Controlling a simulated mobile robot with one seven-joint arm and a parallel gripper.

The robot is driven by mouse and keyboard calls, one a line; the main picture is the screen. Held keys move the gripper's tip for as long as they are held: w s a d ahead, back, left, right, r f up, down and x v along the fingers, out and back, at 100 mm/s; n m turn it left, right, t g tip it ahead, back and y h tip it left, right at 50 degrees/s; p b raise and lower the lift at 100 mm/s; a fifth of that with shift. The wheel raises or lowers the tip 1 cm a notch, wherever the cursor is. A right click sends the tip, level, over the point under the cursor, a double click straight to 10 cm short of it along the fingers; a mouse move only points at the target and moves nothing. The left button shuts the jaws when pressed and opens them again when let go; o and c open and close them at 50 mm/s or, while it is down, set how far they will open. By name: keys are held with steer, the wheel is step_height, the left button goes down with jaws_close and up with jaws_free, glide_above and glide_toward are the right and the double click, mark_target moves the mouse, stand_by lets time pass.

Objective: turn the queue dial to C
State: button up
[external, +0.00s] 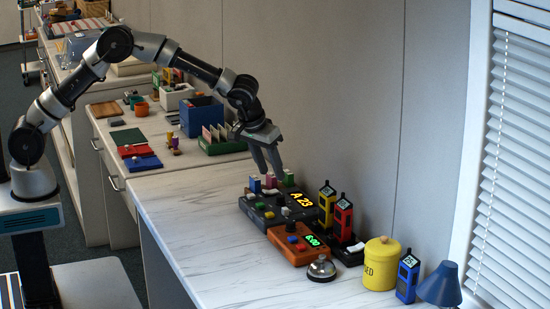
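The black queue console (258,215) sits on the white counter. Its yellow display (301,200) reads "A 23". Several small knobs or buttons stand on its top, among them a pale one (286,211); which is the queue dial and which way it points is too small to tell. My gripper (267,171) hangs fingers-down just above the back left part of the console. Its two fingers look apart, with nothing seen between them. It appears clear of the console, though contact with the blocks behind cannot be ruled out.
An orange device (290,250) with a green display stands in front of the console, beside a silver bell (321,269). Yellow and red handsets (342,217) stand at right, then a yellow canister (381,264). Blue, pink and green blocks (270,181) stand behind. The counter's left is clear.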

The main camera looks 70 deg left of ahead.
mark_target(280, 196)
steer(key=x, duration=0.9)
steer(key=shift+w+f+b, duration=0.1)
steer(key=shift+b, duration=0.25)
jaws_close()
